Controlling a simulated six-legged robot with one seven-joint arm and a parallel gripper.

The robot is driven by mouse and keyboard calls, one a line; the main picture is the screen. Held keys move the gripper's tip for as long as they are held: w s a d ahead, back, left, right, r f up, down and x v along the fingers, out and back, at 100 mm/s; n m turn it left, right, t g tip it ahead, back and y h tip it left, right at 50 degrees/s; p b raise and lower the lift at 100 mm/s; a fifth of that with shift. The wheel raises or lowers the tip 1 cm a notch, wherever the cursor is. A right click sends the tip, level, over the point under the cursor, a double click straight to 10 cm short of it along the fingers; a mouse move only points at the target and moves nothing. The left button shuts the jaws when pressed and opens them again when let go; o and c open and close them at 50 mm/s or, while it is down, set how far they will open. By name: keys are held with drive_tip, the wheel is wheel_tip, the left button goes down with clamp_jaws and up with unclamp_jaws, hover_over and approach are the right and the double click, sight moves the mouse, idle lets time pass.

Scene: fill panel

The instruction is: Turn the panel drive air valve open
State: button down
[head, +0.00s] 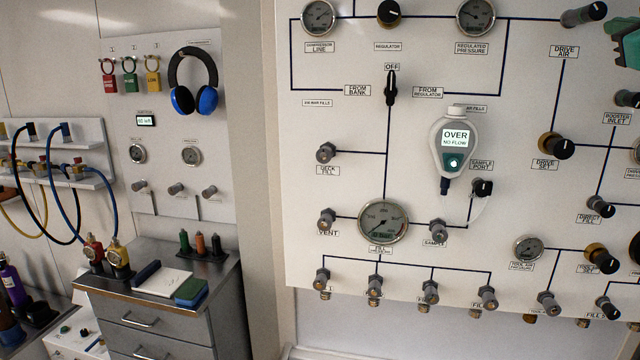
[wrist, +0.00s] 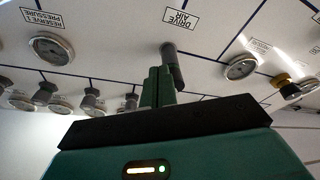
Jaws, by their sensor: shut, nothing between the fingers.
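The drive air valve (wrist: 172,65) is a dark grey, rod-like knob standing out from the white panel beside its DRIVE AIR label (wrist: 180,18) in the wrist view. In the head view the valve (head: 583,14) is at the top right, with a grey body and dark end, above its label (head: 565,51). My gripper (wrist: 158,88) has its green fingers together and empty, just left of the knob and overlapping its lower part in the picture. I cannot tell whether they touch it. Part of my green gripper (head: 627,45) shows at the right edge of the head view.
Close by on the panel are the drive set knob (head: 557,146), the booster inlet knob (head: 627,99) and a regulated pressure gauge (head: 476,16). In the wrist view, gauges (wrist: 50,48) and several knobs flank the gripper. A drawer cabinet (head: 150,318) stands at the left.

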drive_tip(key=shift+s+a, duration=0.25)
drive_tip(key=shift+s, duration=0.65)
drive_tip(key=shift+s+a, duration=0.3)
drive_tip(key=shift+s, duration=0.65)
drive_tip(key=shift+s+a, duration=0.25)
drive_tip(key=shift+s, duration=0.65)
drive_tip(key=shift+a, duration=0.1)
